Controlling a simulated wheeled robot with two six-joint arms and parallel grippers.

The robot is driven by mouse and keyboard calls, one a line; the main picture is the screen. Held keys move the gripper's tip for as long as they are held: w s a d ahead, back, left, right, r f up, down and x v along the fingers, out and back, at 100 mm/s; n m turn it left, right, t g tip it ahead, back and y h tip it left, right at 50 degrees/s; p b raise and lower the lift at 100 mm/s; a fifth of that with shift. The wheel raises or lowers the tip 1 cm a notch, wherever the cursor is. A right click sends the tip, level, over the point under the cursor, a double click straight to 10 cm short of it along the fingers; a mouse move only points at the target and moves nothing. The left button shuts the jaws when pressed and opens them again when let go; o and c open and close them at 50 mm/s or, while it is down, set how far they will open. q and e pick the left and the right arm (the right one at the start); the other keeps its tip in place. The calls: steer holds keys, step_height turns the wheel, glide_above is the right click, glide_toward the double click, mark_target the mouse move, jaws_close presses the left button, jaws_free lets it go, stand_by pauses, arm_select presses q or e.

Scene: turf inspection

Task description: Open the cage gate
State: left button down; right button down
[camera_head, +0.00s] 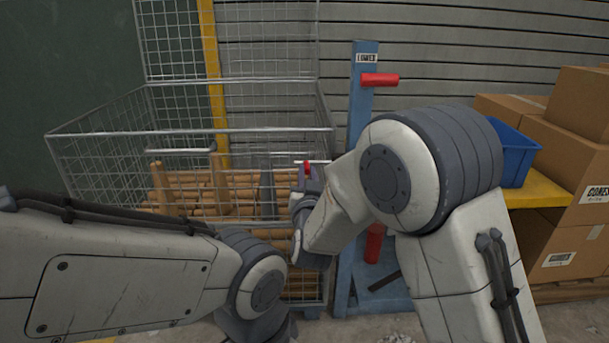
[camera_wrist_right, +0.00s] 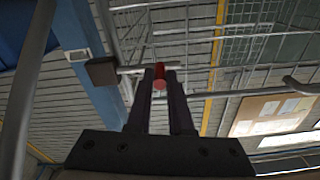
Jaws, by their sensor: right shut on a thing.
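The wire mesh cage (camera_head: 100,129) stands left of centre and holds brown wooden posts and rolls. Its front mesh, with the gate, stands upright; the arms hide its lower part, and I cannot make out the gate's edges. My right gripper (camera_head: 307,172) is at the cage's front right. In the right wrist view my right gripper (camera_wrist_right: 160,83) is shut on a small red latch knob (camera_wrist_right: 160,77), which also shows as a red spot in the head view (camera_head: 307,166) by a short metal bar. My left arm comes in from the left; its gripper is not visible.
A blue post (camera_head: 360,120) with a red handle (camera_head: 380,80) stands right of the cage, close to my right arm.

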steer(key=shift+f, duration=0.4)
stand_by(0.3)
steer(key=c, duration=0.9)
jaws_free()
steer(key=shift+o, duration=0.5)
steer(key=shift+r, duration=0.1)
steer(key=shift+r, duration=0.1)
steer(key=s+p, duration=0.2)
steer(key=s, duration=0.8)
steer(key=shift+s+d+f, duration=0.2)
steer(key=shift+d+f, duration=0.15)
steer(key=shift+f, duration=0.1)
